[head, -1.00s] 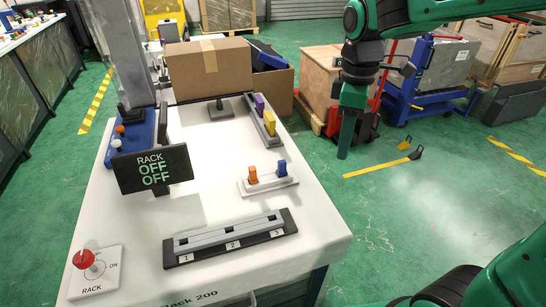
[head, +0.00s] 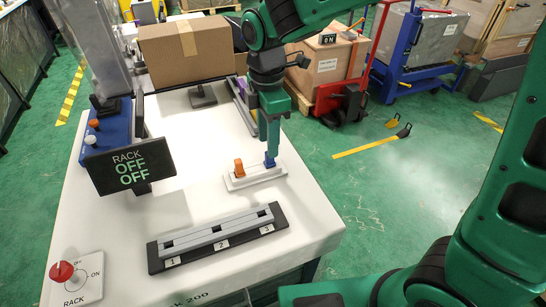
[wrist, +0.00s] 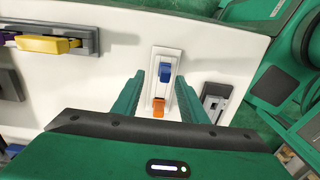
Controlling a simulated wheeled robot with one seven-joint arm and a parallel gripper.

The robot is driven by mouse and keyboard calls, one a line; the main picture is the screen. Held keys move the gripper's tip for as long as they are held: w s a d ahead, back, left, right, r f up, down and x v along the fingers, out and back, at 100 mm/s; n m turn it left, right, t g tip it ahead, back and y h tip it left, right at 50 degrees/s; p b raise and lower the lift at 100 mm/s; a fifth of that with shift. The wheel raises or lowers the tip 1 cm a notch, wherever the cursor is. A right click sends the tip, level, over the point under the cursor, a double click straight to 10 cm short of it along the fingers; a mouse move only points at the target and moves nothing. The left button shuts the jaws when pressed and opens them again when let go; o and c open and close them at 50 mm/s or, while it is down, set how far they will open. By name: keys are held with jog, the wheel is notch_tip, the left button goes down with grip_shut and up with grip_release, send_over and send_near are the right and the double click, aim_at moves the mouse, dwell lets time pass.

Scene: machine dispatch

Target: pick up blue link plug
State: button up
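The blue link plug (head: 269,163) stands upright at the right end of a small white holder (head: 240,183). An orange plug (head: 239,168) stands at its left end. My gripper (head: 271,150) points down directly over the blue plug, its tips close to it. In the wrist view my gripper (wrist: 161,80) is open, with one finger on each side of the holder. The blue plug (wrist: 166,72) shows between the fingertips. The orange plug (wrist: 158,108) shows nearer the palm. I cannot tell whether the fingers touch the blue plug.
A dark rack rail (head: 218,238) with slots numbered 1 to 3 lies in front. A display (head: 130,166) reads RACK OFF OFF. A red knob (head: 62,272) is at the front left. A holder with purple and yellow plugs (wrist: 48,44) and a cardboard box (head: 186,45) stand behind.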

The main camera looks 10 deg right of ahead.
aim_at(270, 161)
jog(key=f, duration=0.3)
jog(key=shift+s+d+f, duration=0.15)
jog(key=shift+s+f, duration=0.2)
jog(key=shift+f, duration=0.5)
grip_shut()
jog(key=shift+w+r, duration=0.1)
